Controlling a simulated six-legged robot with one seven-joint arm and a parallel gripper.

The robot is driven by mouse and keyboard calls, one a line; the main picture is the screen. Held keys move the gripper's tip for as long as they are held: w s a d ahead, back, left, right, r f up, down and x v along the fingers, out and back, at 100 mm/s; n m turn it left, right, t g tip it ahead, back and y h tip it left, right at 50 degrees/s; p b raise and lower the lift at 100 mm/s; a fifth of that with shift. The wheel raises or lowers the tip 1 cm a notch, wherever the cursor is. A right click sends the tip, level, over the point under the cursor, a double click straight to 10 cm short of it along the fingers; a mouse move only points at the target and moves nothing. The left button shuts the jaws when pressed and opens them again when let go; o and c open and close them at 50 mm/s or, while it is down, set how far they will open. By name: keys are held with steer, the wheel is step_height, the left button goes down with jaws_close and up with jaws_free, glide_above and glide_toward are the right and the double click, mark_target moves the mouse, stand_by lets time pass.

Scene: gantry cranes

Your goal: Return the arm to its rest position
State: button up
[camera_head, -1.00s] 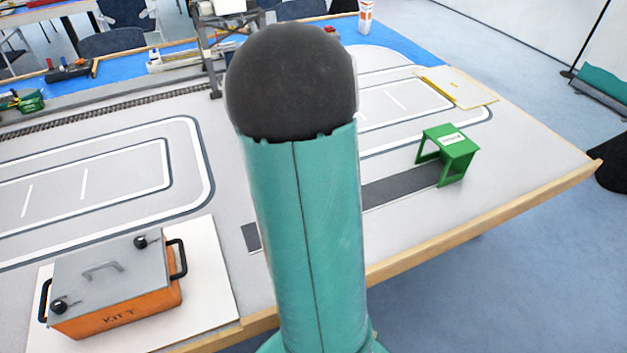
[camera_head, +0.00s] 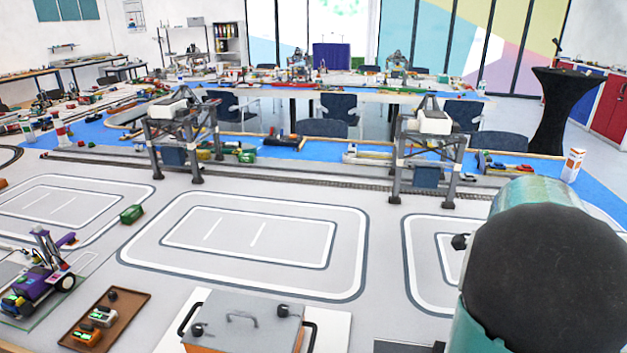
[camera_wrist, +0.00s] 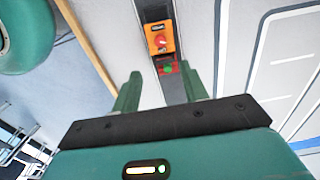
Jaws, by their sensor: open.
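My arm shows in the head view as a teal link with a black rounded joint at the lower right. My gripper (camera_wrist: 160,72) shows only in the wrist view. Its two green fingers stand apart with nothing held between them. Beyond the fingertips, an orange box (camera_wrist: 157,29) with a red knob sits on a dark strip of the table. Just below it in that view is a small green and red piece, close to the line between the fingers. I cannot tell how far the fingers are from either.
The table (camera_head: 375,255) carries white track loops. An orange case with a grey lid (camera_head: 245,318) stands at the front. A brown tray (camera_head: 133,299) and a purple vehicle (camera_head: 35,282) are at the left. Two gantry cranes (camera_head: 152,150) (camera_head: 459,160) stand at the back.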

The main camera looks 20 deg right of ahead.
steer(key=w+a+r+n+t, duration=0.1)
steer(key=w+a+r+n, duration=0.15)
steer(key=a, duration=0.35)
steer(key=w+a+r+n+t, duration=0.1)
steer(key=a+r+n, duration=0.1)
steer(key=a+n, duration=0.3)
steer(key=s+a+r+n+t, duration=0.1)
steer(key=s+a+n, duration=0.2)
steer(key=a+n, duration=0.5)
steer(key=s+a+r+n+t, duration=0.2)
steer(key=a+n, duration=0.7)
steer(key=a, duration=0.8)
steer(key=shift+s+a+r+t, duration=0.2)
steer(key=shift+s+r+t, duration=0.1)
steer(key=shift+s, duration=0.35)
